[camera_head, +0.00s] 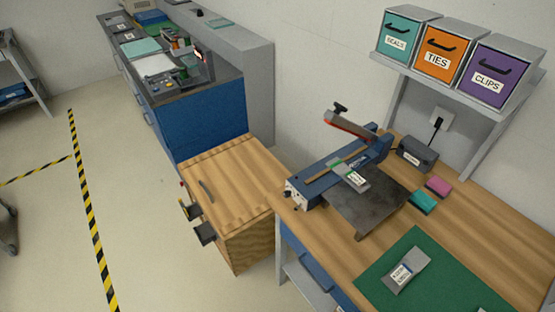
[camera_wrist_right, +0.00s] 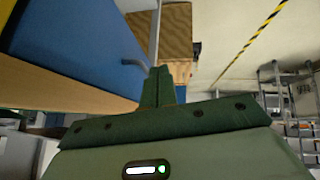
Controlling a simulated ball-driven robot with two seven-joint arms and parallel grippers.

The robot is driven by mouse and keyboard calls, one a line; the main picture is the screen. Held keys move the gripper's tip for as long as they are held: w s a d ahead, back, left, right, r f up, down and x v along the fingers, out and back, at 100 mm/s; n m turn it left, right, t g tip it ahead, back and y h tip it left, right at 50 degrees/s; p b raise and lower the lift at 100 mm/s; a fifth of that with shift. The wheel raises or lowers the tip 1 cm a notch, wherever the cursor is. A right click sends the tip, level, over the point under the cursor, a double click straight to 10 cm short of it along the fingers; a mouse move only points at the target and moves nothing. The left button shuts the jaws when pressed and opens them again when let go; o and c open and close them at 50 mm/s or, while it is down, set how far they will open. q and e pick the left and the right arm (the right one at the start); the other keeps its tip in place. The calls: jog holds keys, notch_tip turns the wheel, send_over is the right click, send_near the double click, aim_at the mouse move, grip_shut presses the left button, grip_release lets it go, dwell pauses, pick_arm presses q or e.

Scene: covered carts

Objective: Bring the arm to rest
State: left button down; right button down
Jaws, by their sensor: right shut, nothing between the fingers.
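My right gripper (camera_wrist_right: 158,72) shows in the right wrist view, with its dark green fingers pressed together and nothing between them. It is close to a blue drawer front (camera_wrist_right: 80,40) and the wooden edge of a worktop (camera_wrist_right: 60,88). In the head view neither gripper nor arm shows. My left gripper is in neither view.
The wooden workbench (camera_head: 480,225) holds a blue sealing machine (camera_head: 310,192), a green mat (camera_head: 375,282) and a grey packet (camera_head: 408,270). A wooden cabinet (camera_head: 228,180) with black fittings stands beside it. Open floor (camera_head: 145,215) lies left, with striped tape (camera_head: 88,200).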

jog(key=s+d+f+m+g+h+b, duration=0.1)
jog(key=s+d+f+g+b, duration=0.1)
jog(key=s+f, duration=0.5)
jog(key=s+d+f+m+g+h+b, duration=0.1)
jog(key=s+d+f+b, duration=0.4)
jog(key=f, duration=0.7)
jog(key=s+d+f+m+g+b, duration=0.2)
jog(key=s+f+b, duration=0.4)
jog(key=s+f, duration=0.3)
jog(key=shift+s+d+f+g+h+b, duration=0.35)
jog(key=shift+s+d+g, duration=0.35)
jog(key=shift+s, duration=0.5)
